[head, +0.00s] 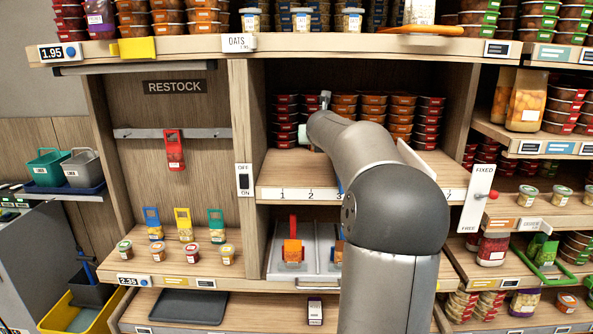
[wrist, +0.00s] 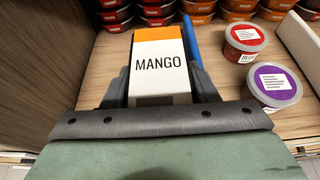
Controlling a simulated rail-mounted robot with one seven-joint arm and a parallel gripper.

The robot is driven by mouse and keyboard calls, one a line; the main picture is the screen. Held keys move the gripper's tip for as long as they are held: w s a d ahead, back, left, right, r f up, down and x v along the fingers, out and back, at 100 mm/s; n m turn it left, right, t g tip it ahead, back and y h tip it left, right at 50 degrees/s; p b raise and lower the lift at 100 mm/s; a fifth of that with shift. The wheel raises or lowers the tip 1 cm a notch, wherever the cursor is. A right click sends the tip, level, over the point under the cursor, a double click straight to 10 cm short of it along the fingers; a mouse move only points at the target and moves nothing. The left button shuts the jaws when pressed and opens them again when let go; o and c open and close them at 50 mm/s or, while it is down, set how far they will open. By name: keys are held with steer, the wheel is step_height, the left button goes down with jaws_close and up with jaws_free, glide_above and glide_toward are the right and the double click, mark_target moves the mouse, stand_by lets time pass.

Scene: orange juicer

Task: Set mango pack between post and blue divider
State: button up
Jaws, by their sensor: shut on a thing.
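The mango pack (wrist: 160,68), a white box with an orange band and the word MANGO, is between the two dark fingers of my gripper (wrist: 160,82) in the wrist view. My gripper is shut on it. The blue divider (wrist: 192,42) stands close along the pack's right side. A wooden upright, seemingly the post (wrist: 40,75), is at the left, with bare shelf between it and the pack. I cannot tell whether the pack's underside touches the shelf. In the head view the post (head: 245,150) is left of my arm, which hides the pack and most of the gripper.
A red-lidded tub (wrist: 245,38) and a purple-lidded tub (wrist: 273,87) stand right of the divider. Stacks of red- and orange-lidded tubs (wrist: 155,12) line the back. A white panel (wrist: 302,38) is at the far right. The numbered shelf edge (head: 290,194) runs along the front.

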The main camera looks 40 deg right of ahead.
steer(key=b, duration=0.2)
glide_above(298, 173)
steer(key=f, duration=0.6)
steer(key=shift+s+f, duration=0.2)
steer(key=shift+f, duration=0.05)
steer(key=f, duration=0.1)
steer(key=f+b, duration=0.1)
steer(key=f, duration=0.1)
steer(key=shift+w+a+f+b, duration=0.1)
steer(key=shift+w+a+b, duration=0.05)
steer(key=shift+w+b, duration=0.15)
steer(key=shift+s+f, duration=0.15)
steer(key=shift+f, duration=0.15)
steer(key=o, duration=1)
